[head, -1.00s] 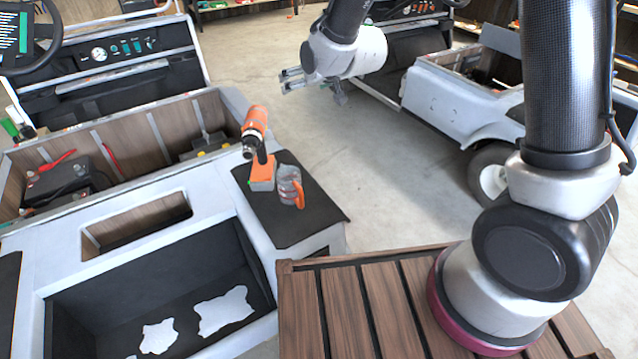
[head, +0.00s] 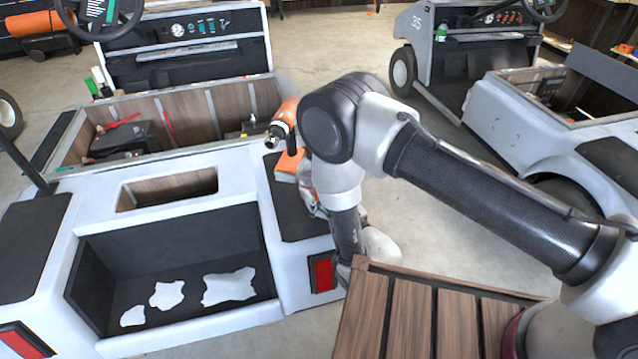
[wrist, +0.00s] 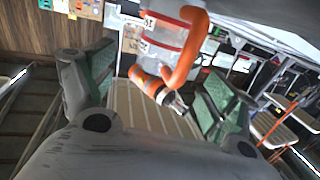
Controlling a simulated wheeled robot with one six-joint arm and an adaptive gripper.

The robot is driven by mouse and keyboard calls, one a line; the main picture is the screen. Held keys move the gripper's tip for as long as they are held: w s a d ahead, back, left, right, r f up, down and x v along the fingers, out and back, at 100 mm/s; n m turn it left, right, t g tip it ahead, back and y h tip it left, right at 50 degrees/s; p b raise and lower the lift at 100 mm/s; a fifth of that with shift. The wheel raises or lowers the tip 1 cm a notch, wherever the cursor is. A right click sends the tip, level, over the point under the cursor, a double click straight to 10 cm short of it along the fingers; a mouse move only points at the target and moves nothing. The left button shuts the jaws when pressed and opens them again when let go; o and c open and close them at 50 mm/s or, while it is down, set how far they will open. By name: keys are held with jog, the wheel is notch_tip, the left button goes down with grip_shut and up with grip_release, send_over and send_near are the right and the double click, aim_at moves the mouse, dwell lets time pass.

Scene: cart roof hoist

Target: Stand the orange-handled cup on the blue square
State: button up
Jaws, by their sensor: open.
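The orange-handled cup (wrist: 158,33) is clear with red bands. It shows at the top of the wrist view, its orange handle (wrist: 186,60) towards my gripper (wrist: 152,84). My gripper is open, green-padded fingers spread to either side, with nothing held between them. The cup looks just ahead of the fingertips; I cannot tell the exact gap. In the head view my arm hides most of the cup, and my gripper (head: 313,202) is low beside the dark mat (head: 290,212) of the near cart. I see no blue square in these frames.
An orange drill (head: 284,120) stands on the same mat, close to the cup; it also shows in the wrist view (wrist: 150,84). The near cart's open bin (head: 180,108) lies to the left. A slatted wooden deck (head: 415,315) is in front. Another cart (head: 520,120) stands at right.

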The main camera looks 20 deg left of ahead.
aim_at(312, 187)
jog(key=x, duration=0.7)
jog(key=shift+s+r, duration=0.1)
jog(key=shift+r, duration=0.1)
jog(key=shift+c, duration=0.2)
jog(key=c, duration=1.1)
jog(key=shift+c, duration=0.2)
